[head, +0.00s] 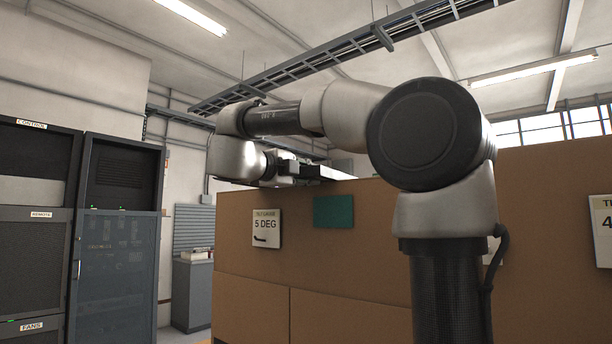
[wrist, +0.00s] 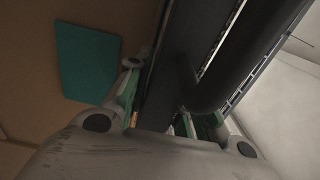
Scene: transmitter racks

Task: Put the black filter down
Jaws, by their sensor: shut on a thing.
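My gripper (head: 292,173) is raised in front of the brown cabinet, near its top left edge in the head view. In the wrist view its two fingers (wrist: 158,98) are closed on the black filter (wrist: 172,68), a long dark piece that runs up and away between them. In the head view the filter (head: 316,172) shows only as a small dark, flat shape at the fingertips. It is held in the air, and its far end is hard to make out. I cannot tell if it touches the cabinet.
The brown cabinet (head: 340,238) fills the right, with a teal plate (head: 333,211) and a "5 DEG" tilt gauge sign (head: 266,229). Dark racks (head: 115,245) stand at left. A grey cabinet (head: 193,290) stands farther back. A cable ladder (head: 330,55) hangs overhead.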

